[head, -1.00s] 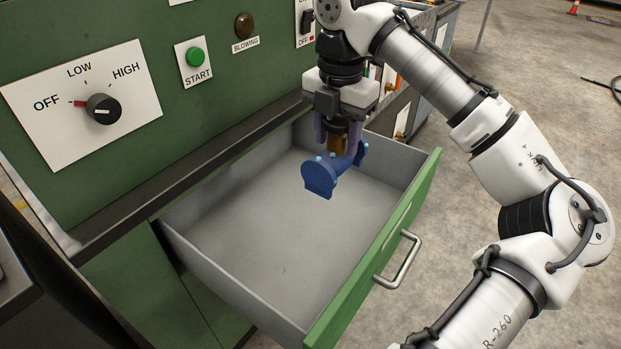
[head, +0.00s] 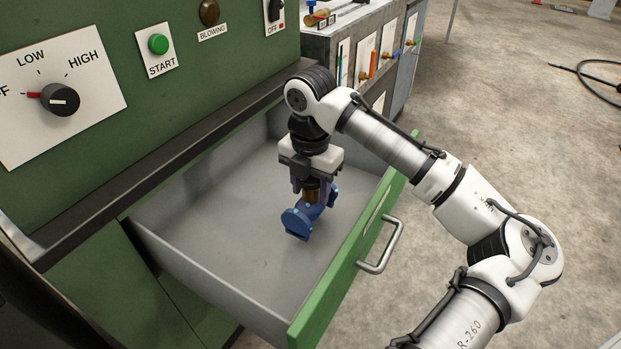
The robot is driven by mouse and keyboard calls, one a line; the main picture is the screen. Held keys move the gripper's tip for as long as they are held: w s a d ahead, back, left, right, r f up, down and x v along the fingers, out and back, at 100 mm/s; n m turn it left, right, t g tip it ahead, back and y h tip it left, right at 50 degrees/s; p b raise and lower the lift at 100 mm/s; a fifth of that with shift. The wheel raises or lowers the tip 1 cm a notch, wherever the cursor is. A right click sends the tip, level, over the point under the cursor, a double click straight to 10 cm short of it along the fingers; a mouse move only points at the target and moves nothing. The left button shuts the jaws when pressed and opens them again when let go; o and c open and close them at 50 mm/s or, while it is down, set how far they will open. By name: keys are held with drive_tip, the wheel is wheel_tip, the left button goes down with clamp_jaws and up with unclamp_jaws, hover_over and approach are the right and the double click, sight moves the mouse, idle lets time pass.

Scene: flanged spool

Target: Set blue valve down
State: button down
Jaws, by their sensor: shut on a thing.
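My gripper (head: 313,196) points down and is shut on the valve near this upper part. The valve is inside the open drawer (head: 180,268), low over the grey floor, toward its right half. I cannot tell whether the valve touches the drawer floor. The gripper and wrist hide part of the valve's top and far side.
The drawer's green front (head: 340,270) with a metal handle (head: 381,246) stands to the right of the valve. The green panel with a knob (head: 60,99) and start button (head: 158,44) rises behind. The drawer's left and near floor is bare.

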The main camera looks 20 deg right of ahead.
sight(311, 199)
drive_tip(key=shift+f, duration=1.6)
drive_tip(key=shift+f, duration=0.1)
drive_tip(key=c, duration=0.7)
unclamp_jaws()
wheel_tip(311, 199, up, 12)
drive_tip(key=shift+r+p, duration=0.1)
drive_tip(key=shift+p, duration=0.55)
